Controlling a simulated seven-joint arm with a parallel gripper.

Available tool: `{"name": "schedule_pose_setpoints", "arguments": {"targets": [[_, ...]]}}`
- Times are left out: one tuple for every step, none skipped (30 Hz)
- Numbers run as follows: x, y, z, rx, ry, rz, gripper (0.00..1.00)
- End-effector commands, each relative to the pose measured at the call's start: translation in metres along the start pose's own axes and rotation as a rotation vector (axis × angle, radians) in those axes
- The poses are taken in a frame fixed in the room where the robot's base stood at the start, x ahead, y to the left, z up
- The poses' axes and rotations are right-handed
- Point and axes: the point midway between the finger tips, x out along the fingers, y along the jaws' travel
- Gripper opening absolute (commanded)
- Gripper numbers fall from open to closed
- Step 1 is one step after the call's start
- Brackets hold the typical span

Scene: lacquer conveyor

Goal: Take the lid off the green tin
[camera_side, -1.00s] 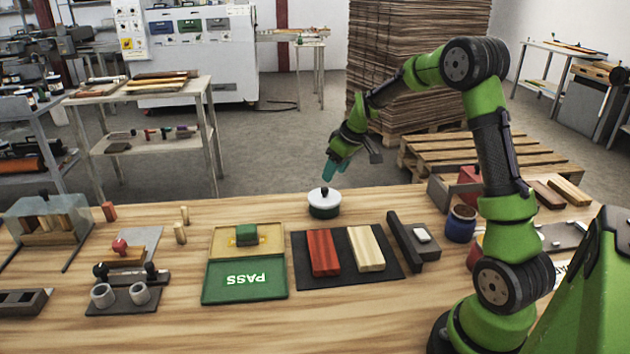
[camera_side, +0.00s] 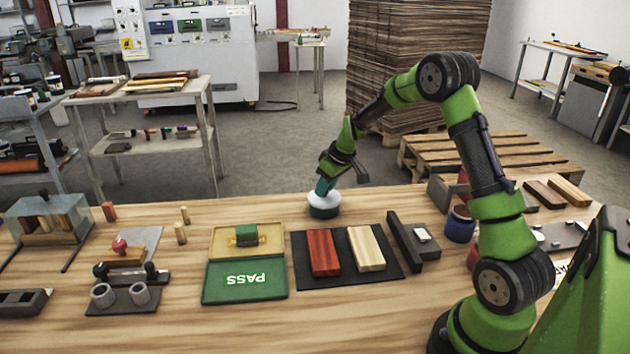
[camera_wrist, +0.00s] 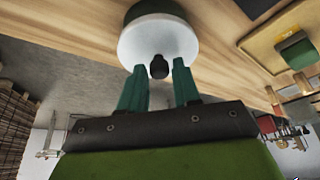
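The green tin (camera_side: 324,211) stands on the wooden table, with its white lid (camera_side: 314,199) on top. In the wrist view the lid (camera_wrist: 158,42) has a dark knob (camera_wrist: 158,67) at its middle, and part of the green tin (camera_wrist: 153,10) shows behind it. My gripper (camera_side: 324,186) is down at the lid's top in the side view and hides the knob there. In the wrist view my gripper (camera_wrist: 157,70) is open, with a teal finger on each side of the knob and visible gaps between.
A dark mat (camera_side: 345,263) with a red and a pale block lies in front to the right. A blue jar (camera_side: 460,226) stands farther right. Bare table surrounds the tin.

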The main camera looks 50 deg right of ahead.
Motion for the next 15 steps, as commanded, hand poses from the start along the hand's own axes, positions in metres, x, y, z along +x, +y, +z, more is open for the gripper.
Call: {"name": "schedule_pose_setpoints", "arguments": {"targets": [[-0.0002,0.0000,0.0000,0.000,0.000,0.000,0.23],[-0.0002,0.0000,0.0000,0.000,0.000,0.000,0.19],[-0.0002,0.0001,0.0000,0.000,0.000,0.000,0.13],[-0.0002,0.0001,0.0001,0.000,0.000,0.000,0.08],[-0.0002,0.0001,0.0001,0.000,0.000,0.000,0.04],[-0.0003,0.0001,0.0000,0.000,0.000,0.000,0.00],[-0.0003,0.0001,0.0001,0.000,0.000,0.000,0.00],[-0.0003,0.0001,0.0000,0.000,0.000,0.000,0.00],[-0.0003,0.0001,0.0000,0.000,0.000,0.000,0.00],[-0.0003,0.0001,0.0000,0.000,0.000,0.000,0.00],[-0.0003,0.0001,0.0000,0.000,0.000,0.000,0.00],[-0.0004,0.0001,0.0000,0.000,0.000,0.000,0.00],[-0.0005,0.0001,-0.0001,0.000,0.000,0.000,0.00],[-0.0008,0.0001,-0.0002,0.000,0.000,0.000,0.00],[-0.0016,0.0002,-0.0006,0.000,0.001,0.000,0.00]]}}
